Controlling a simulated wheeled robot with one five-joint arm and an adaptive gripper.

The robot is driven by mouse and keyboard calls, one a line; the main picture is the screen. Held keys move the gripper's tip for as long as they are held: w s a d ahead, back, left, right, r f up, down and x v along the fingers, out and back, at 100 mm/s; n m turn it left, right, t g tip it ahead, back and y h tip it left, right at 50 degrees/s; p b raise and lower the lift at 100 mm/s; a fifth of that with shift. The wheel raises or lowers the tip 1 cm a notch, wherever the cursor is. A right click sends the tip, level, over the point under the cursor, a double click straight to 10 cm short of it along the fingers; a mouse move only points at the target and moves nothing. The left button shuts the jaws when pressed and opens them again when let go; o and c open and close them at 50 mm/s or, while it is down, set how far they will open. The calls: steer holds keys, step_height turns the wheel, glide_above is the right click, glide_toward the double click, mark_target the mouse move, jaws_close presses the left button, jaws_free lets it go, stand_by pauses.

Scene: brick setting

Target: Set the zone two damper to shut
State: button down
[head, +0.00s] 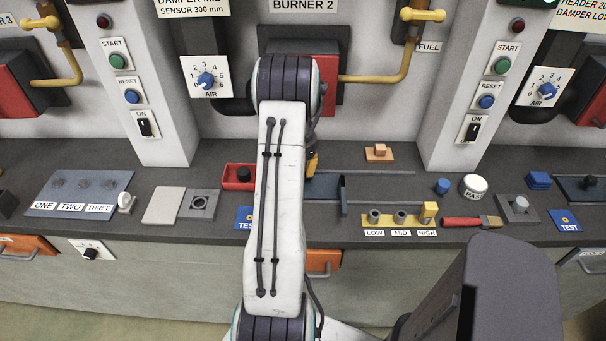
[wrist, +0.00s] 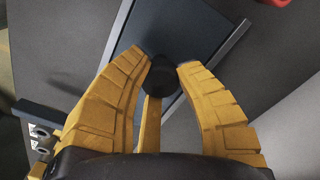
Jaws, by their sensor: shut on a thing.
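A blue-grey sliding damper plate (head: 325,190) lies flat on the bench below the BURNER 2 sign, between two thin rails. It shows at the left part of the rails, with an upright bar (head: 343,196) at its right end. My arm hides its left part. In the wrist view the plate (wrist: 190,30) carries a black knob (wrist: 168,76). My gripper (wrist: 167,66) has its yellow fingers closed on this knob. In the head view only a bit of my gripper (head: 311,161) shows beside my arm. No label on the plate is readable.
A red tray (head: 239,186) stands left of the plate. A yellow LOW/MID/HIGH block (head: 392,220) and a brush (head: 470,222) lie to the right. A wooden knob block (head: 379,153) sits behind the rails. The track right of the bar looks clear.

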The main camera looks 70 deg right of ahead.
steer(key=shift+w+a+f, duration=0.1)
steer(key=shift+a+f, duration=0.1)
steer(key=c, duration=0.8)
jaws_free()
steer(key=shift+w+r, duration=0.1)
steer(key=shift+w, duration=0.05)
steer(key=shift+c, duration=0.2)
steer(key=shift+d, duration=0.1)
steer(key=shift+r, duration=0.6)
step_height(320, 180, up, 11)
steer(key=shift+f, duration=0.1)
